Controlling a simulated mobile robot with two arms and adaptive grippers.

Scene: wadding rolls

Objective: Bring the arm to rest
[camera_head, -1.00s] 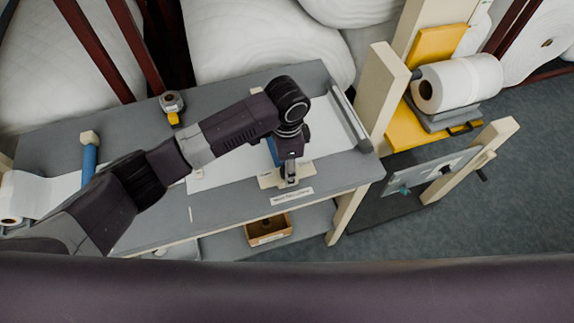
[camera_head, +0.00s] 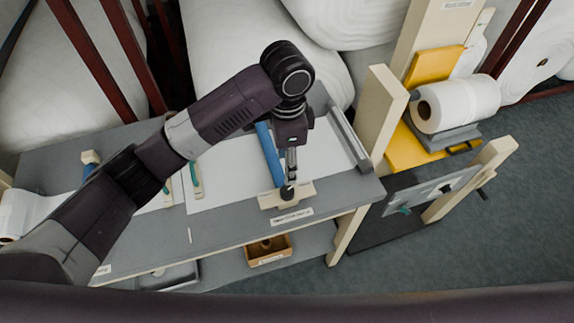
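My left arm comes in from the left and reaches over the grey workbench (camera_head: 228,222). Its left gripper (camera_head: 290,172) points down above the front of the bench, close over a dark knob (camera_head: 288,192) on a beige block (camera_head: 272,200). The fingers are seen edge-on, so I cannot tell whether they are open or touch the knob. A blue bar (camera_head: 269,152) lies just left of the gripper, partly hidden by the arm, over a white sheet (camera_head: 225,185). My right gripper is not in view.
A green-handled tool (camera_head: 196,180) lies on the bench. A cardboard box (camera_head: 268,250) sits on the shelf below. A beige post (camera_head: 382,115) and a white roll (camera_head: 455,103) on a yellow stand (camera_head: 415,152) are at right. Large wadding rolls fill the back; grey floor is open at right.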

